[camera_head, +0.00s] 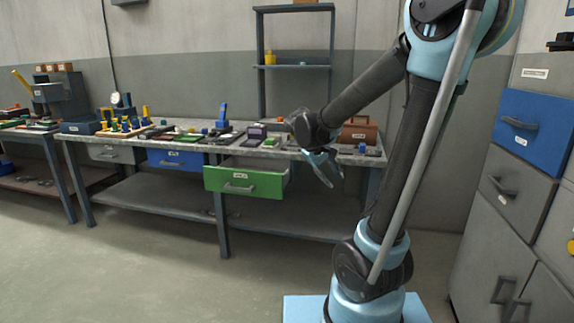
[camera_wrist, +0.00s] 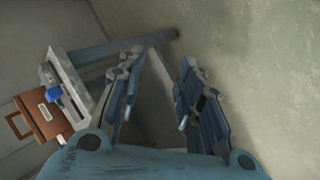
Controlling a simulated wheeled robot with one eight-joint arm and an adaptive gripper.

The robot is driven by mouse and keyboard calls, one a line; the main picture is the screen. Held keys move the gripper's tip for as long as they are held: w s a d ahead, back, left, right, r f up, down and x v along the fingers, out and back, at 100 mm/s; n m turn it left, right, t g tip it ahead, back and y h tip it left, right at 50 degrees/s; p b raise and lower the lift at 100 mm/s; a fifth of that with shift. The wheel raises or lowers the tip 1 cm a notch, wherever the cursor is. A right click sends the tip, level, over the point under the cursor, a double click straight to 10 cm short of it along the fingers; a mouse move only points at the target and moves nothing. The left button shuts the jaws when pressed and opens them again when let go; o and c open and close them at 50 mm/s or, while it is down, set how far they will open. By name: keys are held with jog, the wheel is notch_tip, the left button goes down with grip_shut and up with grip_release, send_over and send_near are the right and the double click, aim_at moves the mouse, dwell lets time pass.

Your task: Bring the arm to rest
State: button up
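My arm stands on the right side of the head view, bent at the elbow and reaching to the left. My gripper (camera_head: 326,178) hangs in the air in front of the workbench, just right of the open green drawer (camera_head: 243,180). In the wrist view my gripper (camera_wrist: 163,90) has its two fingers apart with nothing between them. Bare floor shows beyond the fingers.
The workbench (camera_head: 200,150) carries tools and small parts. A brown case (camera_head: 360,133) sits near its right end; it also shows in the wrist view (camera_wrist: 43,117). Cabinets with a blue drawer (camera_head: 532,130) stand at right. The front floor is clear.

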jog(key=s+d+f+m+y, duration=0.1)
jog(key=s+f+m+y, duration=0.1)
jog(key=s, duration=0.9)
jog(key=s+d+f+m+g+y, duration=0.1)
jog(key=s+d+f+m+y, duration=0.1)
jog(key=s+f, duration=0.5)
jog(key=s+y, duration=0.1)
jog(key=s, duration=0.4)
jog(key=shift+s+f+m+y, duration=0.15)
jog(key=shift+m+y, duration=0.25)
jog(key=shift+d, duration=0.1)
jog(key=shift+w+f, duration=0.2)
jog(key=shift+w, duration=0.25)
